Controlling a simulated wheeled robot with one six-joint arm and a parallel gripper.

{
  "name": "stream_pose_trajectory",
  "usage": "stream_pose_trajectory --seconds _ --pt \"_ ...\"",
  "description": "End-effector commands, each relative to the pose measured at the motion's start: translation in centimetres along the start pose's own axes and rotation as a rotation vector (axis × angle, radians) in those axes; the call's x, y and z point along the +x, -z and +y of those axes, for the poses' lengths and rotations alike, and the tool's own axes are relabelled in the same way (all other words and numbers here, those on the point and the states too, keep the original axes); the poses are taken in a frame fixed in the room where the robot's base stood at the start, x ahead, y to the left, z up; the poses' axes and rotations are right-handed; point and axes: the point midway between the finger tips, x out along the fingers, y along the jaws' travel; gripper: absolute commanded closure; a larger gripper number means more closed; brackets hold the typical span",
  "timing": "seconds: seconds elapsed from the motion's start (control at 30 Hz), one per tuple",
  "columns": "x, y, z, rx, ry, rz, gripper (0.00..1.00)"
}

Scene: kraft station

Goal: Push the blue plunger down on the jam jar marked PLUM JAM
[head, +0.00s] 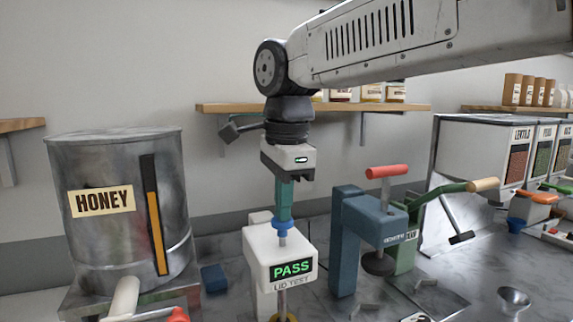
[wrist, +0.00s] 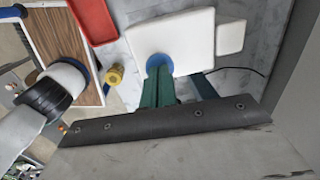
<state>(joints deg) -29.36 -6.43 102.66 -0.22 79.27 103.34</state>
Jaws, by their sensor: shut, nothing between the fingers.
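My gripper (head: 285,212) is shut and empty, its teal fingers pointing straight down. The fingertips are at the top of the blue plunger (head: 282,227) and appear to touch it. The plunger stands on the white lid tester (head: 272,250), whose screen shows a green PASS above the words LID TEST. In the wrist view, the blue plunger (wrist: 159,60) shows as a disc behind the fingertips on the white tester (wrist: 190,38). A gold part (head: 283,303) shows below the tester at the bottom edge. No PLUM JAM label can be read.
A large metal HONEY tank (head: 120,205) stands left of the tester. A blue press (head: 365,225) with a red handle (head: 387,171) stands close on the right. Grey dispensers (head: 478,160) stand at the far right. A wall shelf (head: 235,107) is behind my arm.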

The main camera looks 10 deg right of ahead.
Motion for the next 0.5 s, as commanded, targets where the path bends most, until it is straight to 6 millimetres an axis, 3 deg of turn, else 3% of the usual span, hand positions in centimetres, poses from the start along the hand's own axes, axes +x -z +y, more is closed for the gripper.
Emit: stream_pose_trajectory --seconds 0.03,0.17,0.27,0.5 --pt "2.0 0.0 0.5 -0.001 -0.048 0.009 1.00" --pt "1.2 0.1 0.5 0.001 -0.043 0.008 1.00" --pt "-0.3 0.3 0.3 0.004 -0.032 0.006 1.00" --pt "-6.4 0.7 -0.1 0.011 0.000 0.000 1.00"
